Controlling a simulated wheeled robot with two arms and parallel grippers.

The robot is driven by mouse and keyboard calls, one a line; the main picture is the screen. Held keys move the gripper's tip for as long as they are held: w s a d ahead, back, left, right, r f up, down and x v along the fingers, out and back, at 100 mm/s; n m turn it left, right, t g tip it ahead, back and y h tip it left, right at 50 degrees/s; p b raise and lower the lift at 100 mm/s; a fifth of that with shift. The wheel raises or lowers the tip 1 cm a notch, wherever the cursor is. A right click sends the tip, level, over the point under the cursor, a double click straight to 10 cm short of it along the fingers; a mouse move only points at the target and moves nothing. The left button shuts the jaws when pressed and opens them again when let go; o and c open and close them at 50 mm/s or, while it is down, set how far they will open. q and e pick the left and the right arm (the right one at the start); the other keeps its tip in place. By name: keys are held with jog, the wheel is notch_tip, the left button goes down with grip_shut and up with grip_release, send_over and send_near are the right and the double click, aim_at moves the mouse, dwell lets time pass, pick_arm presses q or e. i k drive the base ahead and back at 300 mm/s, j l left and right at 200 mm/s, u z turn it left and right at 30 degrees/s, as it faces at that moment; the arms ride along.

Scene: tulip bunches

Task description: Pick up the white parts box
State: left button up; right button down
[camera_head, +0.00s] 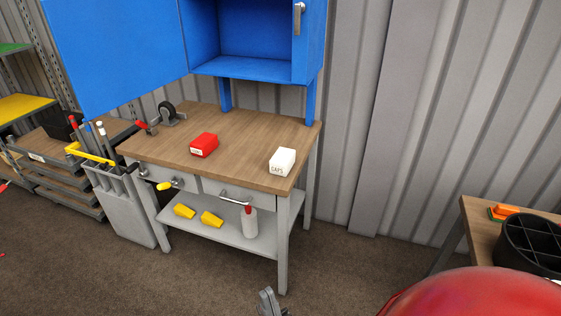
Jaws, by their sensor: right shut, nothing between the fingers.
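The white parts box (282,162), with dark lettering on its front, sits on the wooden top of the workbench (240,150), close to its right front corner. My right gripper (268,301) shows only in part at the bottom edge of the view. It is shut and empty, lower in the picture than the box and well apart from it.
A red box (204,145) sits left of the white one. A blue cabinet (240,68) with an open door stands above the bench. Yellow pieces (184,211) and a bottle (250,223) stand on the lower shelf. A table with a black divided container (530,243) is at right.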

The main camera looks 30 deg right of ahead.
aim_at(282, 161)
jog(key=z, duration=0.35)
jog(key=i+j+z, duration=0.55)
jog(key=j, duration=0.15)
jog(key=i+j+z, duration=0.15)
jog(key=j+z, duration=0.15)
